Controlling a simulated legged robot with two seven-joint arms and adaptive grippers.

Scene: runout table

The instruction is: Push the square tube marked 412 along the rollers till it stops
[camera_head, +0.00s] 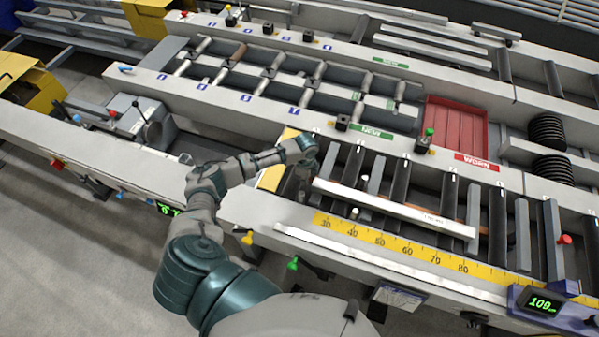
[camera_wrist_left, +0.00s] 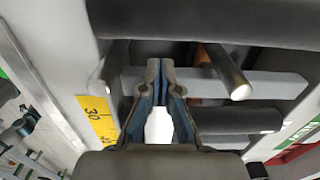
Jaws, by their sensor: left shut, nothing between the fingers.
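A long pale square tube (camera_head: 395,208) lies across the dark rollers, parallel to the yellow scale. It has a small mark near its right end that is too small to read. My left gripper (camera_head: 303,173) hangs down at the tube's left end. In the left wrist view the gripper (camera_wrist_left: 160,68) is shut, with its fingertips together. A bright white patch below the fingertips, between the fingers (camera_wrist_left: 160,125), looks like part of the tube. I cannot tell whether the fingers touch it. My right gripper is not in view.
The yellow scale (camera_head: 380,240) runs along the near rail, and a display (camera_head: 540,303) reads about 109. A red tray (camera_head: 455,130) marked WORN and a green NEW label (camera_head: 372,132) lie behind the rollers. A red knob (camera_head: 564,239) stands at the far right.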

